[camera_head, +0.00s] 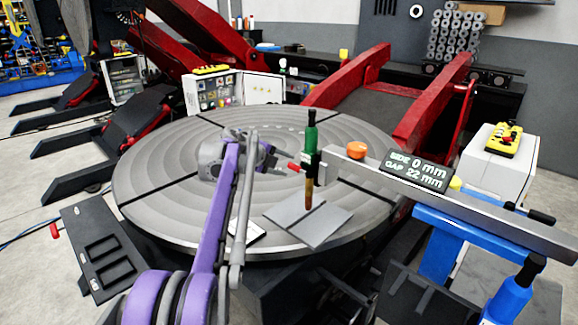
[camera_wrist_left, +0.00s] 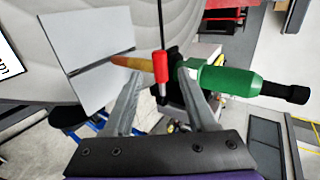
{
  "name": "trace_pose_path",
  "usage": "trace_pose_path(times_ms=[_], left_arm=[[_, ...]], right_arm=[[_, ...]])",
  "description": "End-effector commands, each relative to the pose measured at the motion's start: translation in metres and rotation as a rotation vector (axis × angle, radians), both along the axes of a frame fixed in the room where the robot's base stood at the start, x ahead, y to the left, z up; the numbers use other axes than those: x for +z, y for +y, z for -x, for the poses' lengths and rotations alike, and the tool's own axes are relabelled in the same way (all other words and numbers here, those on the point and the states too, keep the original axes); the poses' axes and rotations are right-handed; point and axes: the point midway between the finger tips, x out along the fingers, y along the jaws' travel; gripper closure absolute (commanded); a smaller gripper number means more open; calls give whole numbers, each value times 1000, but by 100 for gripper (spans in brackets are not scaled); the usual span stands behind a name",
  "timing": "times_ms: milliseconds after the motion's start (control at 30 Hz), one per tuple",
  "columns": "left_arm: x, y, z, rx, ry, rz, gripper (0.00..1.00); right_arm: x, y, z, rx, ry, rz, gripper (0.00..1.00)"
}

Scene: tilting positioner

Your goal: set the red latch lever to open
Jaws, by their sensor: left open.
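The red latch lever (camera_wrist_left: 161,78) has a red grip on a thin dark rod. In the left wrist view it shows between and just beyond the two finger tips. In the head view its red end (camera_head: 293,167) is small, just right of my left gripper (camera_head: 275,160). That gripper is open and reaches over the turntable; I cannot tell whether a finger touches the lever. A green torch (camera_head: 311,137) with a copper-coloured tip stands close to the right of the lever. It lies behind the right finger in the wrist view (camera_wrist_left: 230,82). My right gripper is out of view.
The round grey turntable (camera_head: 150,190) bears two flat grey plates (camera_head: 310,220). A grey bar (camera_head: 480,208) with an orange knob (camera_head: 357,150) and a gap display (camera_head: 415,170) runs to the right. A dark panel (camera_head: 95,250) is at the left. The turntable's left side is clear.

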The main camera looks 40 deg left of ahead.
Motion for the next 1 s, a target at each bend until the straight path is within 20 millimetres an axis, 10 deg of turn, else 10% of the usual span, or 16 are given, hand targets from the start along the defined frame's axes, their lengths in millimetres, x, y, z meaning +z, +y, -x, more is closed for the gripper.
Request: trace_pose_path(times_ms=[533, 867, 1000], left_arm=[[-15, -2, -23, 1, -1, 1, 43], [-15, -2, -22, 1, -1, 1, 100], [-15, -2, -22, 1, -1, 1, 100]], right_arm=[[2, 0, -1, 0, -1, 0, 50], [2, 0, -1, 0, -1, 0, 50], [2, 0, -1, 0, -1, 0, 50]])
